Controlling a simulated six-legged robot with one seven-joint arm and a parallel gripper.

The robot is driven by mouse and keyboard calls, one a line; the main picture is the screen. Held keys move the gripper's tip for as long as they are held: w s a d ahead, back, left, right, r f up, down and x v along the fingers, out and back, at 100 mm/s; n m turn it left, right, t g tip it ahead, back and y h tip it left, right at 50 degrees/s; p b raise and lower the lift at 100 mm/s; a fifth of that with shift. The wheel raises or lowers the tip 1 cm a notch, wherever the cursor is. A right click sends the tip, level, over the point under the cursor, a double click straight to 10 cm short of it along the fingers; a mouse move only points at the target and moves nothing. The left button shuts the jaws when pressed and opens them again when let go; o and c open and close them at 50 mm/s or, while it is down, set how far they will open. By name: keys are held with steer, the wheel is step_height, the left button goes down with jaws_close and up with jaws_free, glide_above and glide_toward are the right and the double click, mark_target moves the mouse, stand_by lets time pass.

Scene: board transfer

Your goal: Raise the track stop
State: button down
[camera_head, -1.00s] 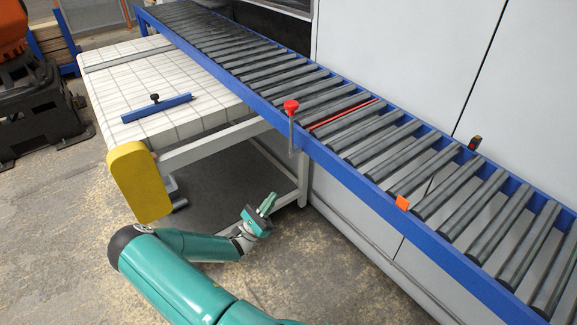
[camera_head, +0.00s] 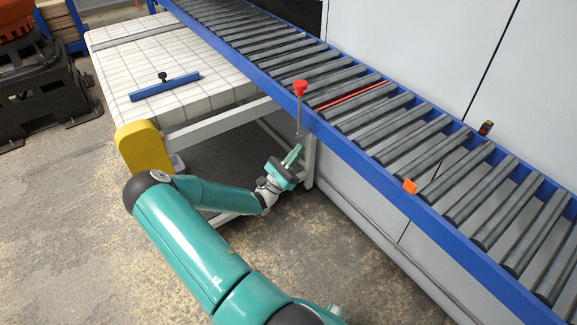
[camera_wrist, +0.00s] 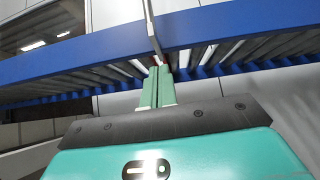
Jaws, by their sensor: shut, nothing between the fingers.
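A lever with a red knob (camera_head: 300,87) and a thin grey rod stands at the near blue rail of the roller track (camera_head: 355,168). A red bar (camera_head: 347,95) lies low between the rollers just right of the lever; I take it for the track stop. My gripper (camera_head: 294,153) is shut and empty, below the rail and just under the lever's rod, apart from the knob. In the wrist view the closed green fingers (camera_wrist: 155,88) point up towards the blue rail, with the grey rod (camera_wrist: 153,32) ahead of them. The knob is out of that view.
A white gridded table (camera_head: 190,95) with a blue bar (camera_head: 165,87) stands left of the track, with a yellow block (camera_head: 143,147) at its corner. A grey cabinet wall (camera_head: 420,50) stands behind. The floor in front is clear.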

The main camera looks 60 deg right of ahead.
steer(key=shift+a+r, duration=0.1)
steer(key=shift+r, duration=1.25)
steer(key=shift+r, duration=2.7)
steer(key=w+a+f, duration=0.3)
steer(key=a+f, duration=0.3)
steer(key=f, duration=0.5)
steer(key=shift+w+a+f, duration=0.15)
steer(key=shift+f, duration=0.25)
